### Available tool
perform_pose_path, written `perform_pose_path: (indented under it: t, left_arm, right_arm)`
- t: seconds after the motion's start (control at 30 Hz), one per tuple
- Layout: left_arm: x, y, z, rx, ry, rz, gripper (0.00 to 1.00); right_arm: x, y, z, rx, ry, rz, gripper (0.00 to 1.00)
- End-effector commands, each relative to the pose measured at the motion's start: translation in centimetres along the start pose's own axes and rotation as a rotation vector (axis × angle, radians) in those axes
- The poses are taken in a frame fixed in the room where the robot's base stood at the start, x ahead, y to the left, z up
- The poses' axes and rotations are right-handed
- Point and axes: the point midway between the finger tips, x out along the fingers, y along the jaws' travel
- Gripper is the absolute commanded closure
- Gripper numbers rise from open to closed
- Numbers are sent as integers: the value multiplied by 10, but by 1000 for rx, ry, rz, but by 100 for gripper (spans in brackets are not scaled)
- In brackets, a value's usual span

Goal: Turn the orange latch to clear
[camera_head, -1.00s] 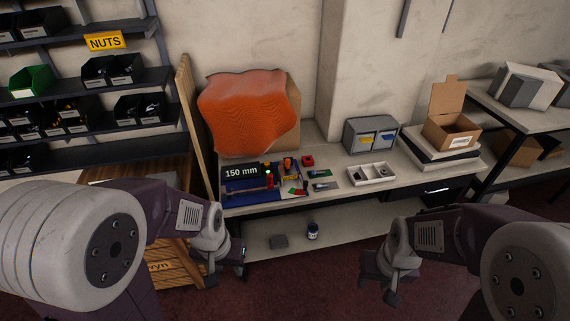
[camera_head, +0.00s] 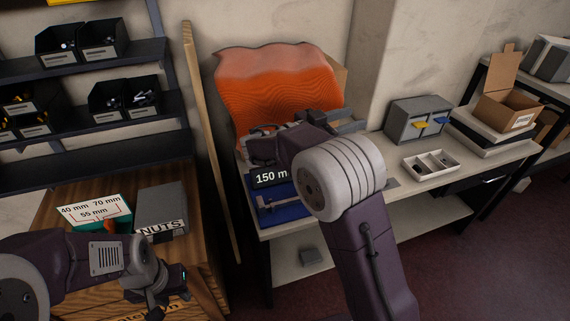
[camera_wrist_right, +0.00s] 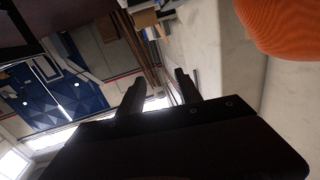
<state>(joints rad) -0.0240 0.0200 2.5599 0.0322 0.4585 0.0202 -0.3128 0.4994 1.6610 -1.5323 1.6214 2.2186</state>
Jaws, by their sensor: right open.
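I cannot make out the orange latch in the head view; my right arm covers that part of the bench. A blue tray (camera_head: 275,215) with a "150 mm" display (camera_head: 268,178) shows left of the arm. My right gripper, over the back of the bench, is largely hidden behind its own arm in the head view. In the right wrist view my right gripper (camera_wrist_right: 160,84) has its two fingers apart with nothing between them. My left gripper (camera_head: 165,296) is low at the left, by the wooden cabinet, and its jaw state is unclear.
A wavy orange sheet (camera_head: 280,95) stands behind the bench, also in the right wrist view (camera_wrist_right: 288,25). A grey drawer box (camera_head: 418,119) and a white parts tray (camera_head: 431,165) sit right of my arm. A wooden board (camera_head: 211,140) stands left of the bench.

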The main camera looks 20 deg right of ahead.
Motion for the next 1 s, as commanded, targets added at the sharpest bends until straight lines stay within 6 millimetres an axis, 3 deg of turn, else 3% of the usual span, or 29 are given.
perform_pose_path:
  t: [0.03, 0.17, 0.47, 0.57, 0.8, 1.0]
  left_arm:
    - [30, 0, 3, 0, 0, 0, 64]
    - [50, -1, 5, 1, 0, 0, 64]
    - [53, -1, 5, 1, 1, 0, 64]
    - [57, -1, 6, 1, 1, 0, 64]
    - [73, -1, 8, 1, 1, 0, 64]
    - [72, -1, 7, 1, 1, 0, 64]
  right_arm:
    - [-10, -11, 36, -8, 7, -31, 59]
    - [-28, -23, 74, -47, 6, -73, 59]
    - [-35, -26, 84, -58, 3, -91, 59]
    - [-35, -25, 101, -62, 3, -91, 59]
    - [-35, -21, 166, -63, 2, -90, 59]
    - [15, -25, 160, -56, 1, -86, 59]
